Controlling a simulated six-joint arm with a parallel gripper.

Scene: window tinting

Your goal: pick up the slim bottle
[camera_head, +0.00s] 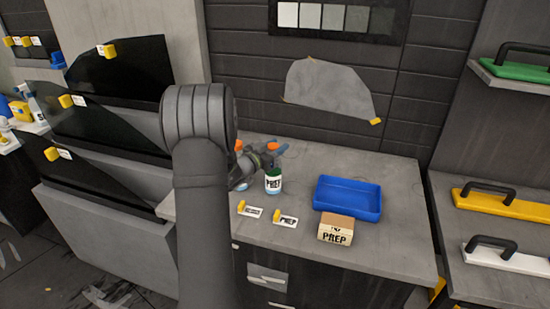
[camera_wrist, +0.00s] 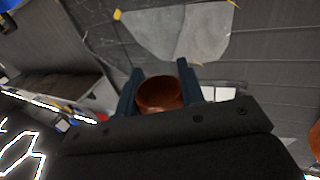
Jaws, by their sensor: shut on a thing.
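My gripper (camera_wrist: 157,68) shows in the wrist view with its two dark blue fingers on either side of an orange-brown round thing (camera_wrist: 161,94). The fingers are shut on it, and its round top faces the camera. I cannot tell for sure that it is the slim bottle, as its lower part is hidden. In the head view my gripper (camera_head: 266,152) is over the back of the grey bench, partly hidden by my arm, with orange bits beside it. A bottle (camera_head: 273,182) with a green top and a white PREP label stands just in front of it.
A blue tray (camera_head: 347,209) and a cardboard PREP box (camera_head: 335,230) are at the right of the bench (camera_head: 395,240). Two label cards, one a PREP card (camera_head: 285,219), lie near the front edge. Dark film sheets stand at the left. Grey film hangs on the wall.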

